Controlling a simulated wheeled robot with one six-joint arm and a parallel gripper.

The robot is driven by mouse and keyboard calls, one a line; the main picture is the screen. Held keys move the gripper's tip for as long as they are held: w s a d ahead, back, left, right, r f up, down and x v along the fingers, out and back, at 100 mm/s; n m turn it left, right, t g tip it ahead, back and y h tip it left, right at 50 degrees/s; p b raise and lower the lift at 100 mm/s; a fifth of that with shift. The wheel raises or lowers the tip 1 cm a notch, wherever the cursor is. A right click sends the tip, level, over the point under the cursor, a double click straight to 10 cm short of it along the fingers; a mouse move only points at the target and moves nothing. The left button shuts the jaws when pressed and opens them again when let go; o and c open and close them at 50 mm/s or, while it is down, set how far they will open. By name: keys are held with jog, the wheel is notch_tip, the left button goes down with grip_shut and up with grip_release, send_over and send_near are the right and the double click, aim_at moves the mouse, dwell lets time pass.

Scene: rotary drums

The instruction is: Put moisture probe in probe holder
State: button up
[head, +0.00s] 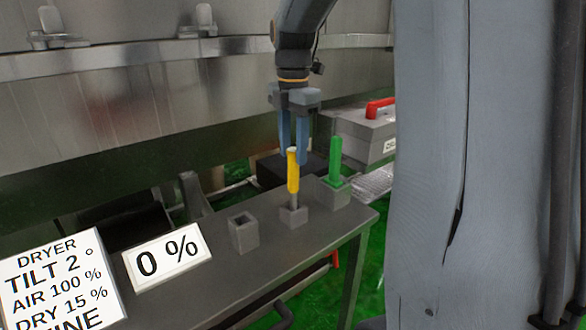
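A yellow-handled tool (293,172) with a thin metal shaft, likely the moisture probe, stands upright in a small grey block (294,218) on the table. My gripper (293,154) points down over it. Its two blue fingers are apart, with the top of the yellow handle at or between their tips; I cannot tell whether they touch it. An empty grey square socket (243,232) stands to the left. A green-handled tool (335,160) stands in another grey block (332,193) to the right. No label shows which block is the probe holder.
The grey table (270,266) also carries a "0 %" display (167,256). A dryer sign (62,283) stands at the lower left. A grey box with a red handle (379,107) is behind right. The large metal drum (130,110) fills the back.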

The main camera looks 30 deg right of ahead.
jog(key=shift+r, duration=1.3)
